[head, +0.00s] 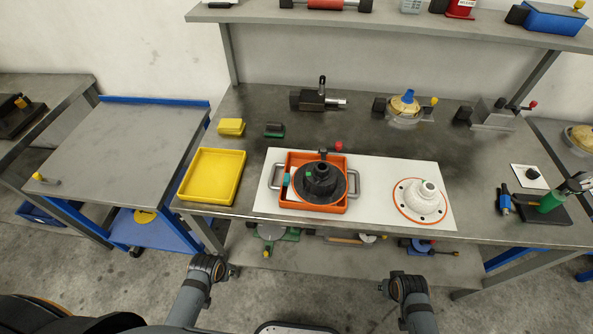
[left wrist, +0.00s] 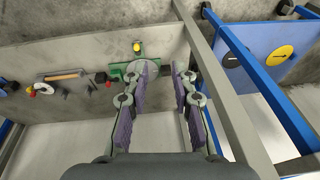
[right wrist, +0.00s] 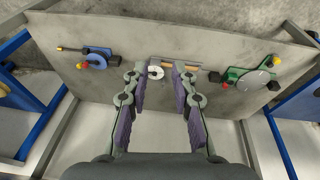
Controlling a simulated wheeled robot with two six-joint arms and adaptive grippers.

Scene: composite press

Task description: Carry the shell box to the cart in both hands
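The shell box is an orange box (head: 337,205) with a grey handle on its left (head: 277,176) and right (head: 354,183) sides. A black round shell (head: 318,182) sits in it. The box stands on a white board on the workbench. The cart (head: 115,146) is blue with a bare grey top and stands left of the bench. My left gripper (left wrist: 165,70) is open and empty, low in front of the bench, apart from the box. My right gripper (right wrist: 159,70) is also open and empty in front of the bench, apart from the box.
A yellow tray (head: 213,176) lies left of the box, near the cart side. A white flanged part (head: 420,198) sits to its right on the board. The lower shelf (head: 345,260) holds several tools.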

